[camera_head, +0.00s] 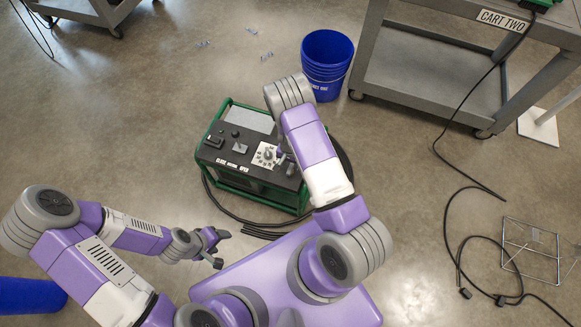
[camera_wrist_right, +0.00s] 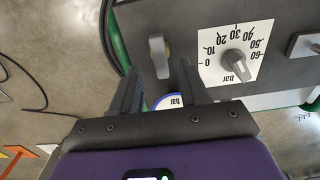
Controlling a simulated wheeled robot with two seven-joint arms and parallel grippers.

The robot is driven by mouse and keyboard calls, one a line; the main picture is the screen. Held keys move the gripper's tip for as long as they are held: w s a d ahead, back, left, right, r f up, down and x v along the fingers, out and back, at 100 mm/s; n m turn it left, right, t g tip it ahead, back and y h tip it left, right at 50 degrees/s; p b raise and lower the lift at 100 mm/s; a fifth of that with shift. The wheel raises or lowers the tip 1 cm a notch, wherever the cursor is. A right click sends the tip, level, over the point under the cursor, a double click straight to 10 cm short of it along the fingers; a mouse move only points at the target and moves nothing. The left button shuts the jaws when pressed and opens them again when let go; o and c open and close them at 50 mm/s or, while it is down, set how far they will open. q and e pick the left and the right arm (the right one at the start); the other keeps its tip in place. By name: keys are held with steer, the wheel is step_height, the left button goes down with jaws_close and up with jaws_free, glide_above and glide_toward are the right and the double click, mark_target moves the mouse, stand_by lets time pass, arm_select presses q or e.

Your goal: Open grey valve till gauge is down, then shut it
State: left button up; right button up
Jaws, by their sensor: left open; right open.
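The grey valve handle (camera_wrist_right: 157,58) stands on the dark panel in the right wrist view, with a yellowish part beside it. My right gripper (camera_wrist_right: 160,85) is open, with its fingertips just short of the handle and to either side of it. A round white gauge (camera_wrist_right: 172,100) with a blue rim and "bar" on it shows between the fingers; its needle is hidden. In the head view my right gripper (camera_head: 285,158) is at the panel's right end, and I cannot make out the valve there. My left gripper (camera_head: 219,248) is open and empty, away from the machine.
The green-framed machine (camera_head: 222,113) carries a knob on a white 0–60 bar dial (camera_head: 265,154) and a switch plate (camera_head: 240,148). Black hoses lie on the floor beside it. A blue bucket (camera_head: 327,62) and a grey cart (camera_head: 420,75) stand behind; a wire frame (camera_head: 530,250) is right.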

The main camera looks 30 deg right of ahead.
mark_target(290, 168)
steer(key=shift+f+b, duration=0.45)
steer(key=shift+f, duration=1.3)
steer(key=shift+c, duration=0.2)
jaws_close()
